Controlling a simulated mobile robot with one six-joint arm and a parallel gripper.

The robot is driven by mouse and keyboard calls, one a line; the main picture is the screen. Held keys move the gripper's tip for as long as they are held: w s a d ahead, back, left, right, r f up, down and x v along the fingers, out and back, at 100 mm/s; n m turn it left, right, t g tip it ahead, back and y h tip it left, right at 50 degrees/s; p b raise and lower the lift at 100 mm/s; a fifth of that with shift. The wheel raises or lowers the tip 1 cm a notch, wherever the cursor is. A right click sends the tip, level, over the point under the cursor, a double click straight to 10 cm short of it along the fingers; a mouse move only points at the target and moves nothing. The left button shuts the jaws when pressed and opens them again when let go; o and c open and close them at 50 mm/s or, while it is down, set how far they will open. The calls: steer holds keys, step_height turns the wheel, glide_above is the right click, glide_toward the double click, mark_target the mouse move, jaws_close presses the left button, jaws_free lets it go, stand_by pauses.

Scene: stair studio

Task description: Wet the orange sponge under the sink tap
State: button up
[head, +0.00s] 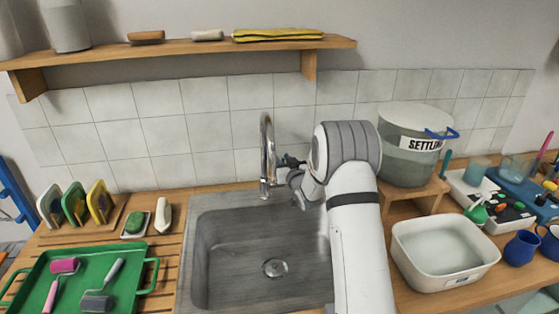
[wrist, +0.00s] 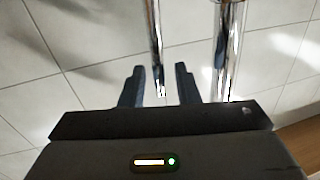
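The chrome sink tap (head: 268,150) stands at the back of the grey sink (head: 235,245), which has a round drain and looks empty. My gripper (head: 287,161) is just right of the tap, above the sink's back edge. In the wrist view its two dark fingers (wrist: 160,85) are apart, with no sponge between them. A thin chrome rod (wrist: 156,45) shows between the fingertips; I cannot tell whether it touches them. A thicker chrome pipe (wrist: 228,50) rises to the right. I cannot make out an orange sponge; my arm hides part of the sink. No running water is visible.
Left are a rack of coloured pads (head: 75,205), a green pad on a dish (head: 135,224) and a green tray (head: 130,265) with rollers. Right are a white basin (head: 440,270) and a lidded bucket (head: 410,160) on a wooden stand. A shelf (head: 180,53) hangs above.

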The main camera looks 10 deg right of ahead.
steer(key=shift+c, duration=0.3)
jaws_close()
steer(key=shift+s+f+b, duration=0.1)
steer(key=shift+f+b, duration=0.15)
steer(key=shift+b, duration=0.65)
steer(key=shift+s+f+t+y+b, duration=0.1)
steer(key=shift+s+t+y+b, duration=0.25)
steer(key=shift+b, duration=0.9)
steer(key=shift+s+r+t+b, duration=0.25)
steer(key=shift+t+b, duration=0.1)
steer(key=shift+b, duration=0.65)
steer(key=shift+r, duration=0.1)
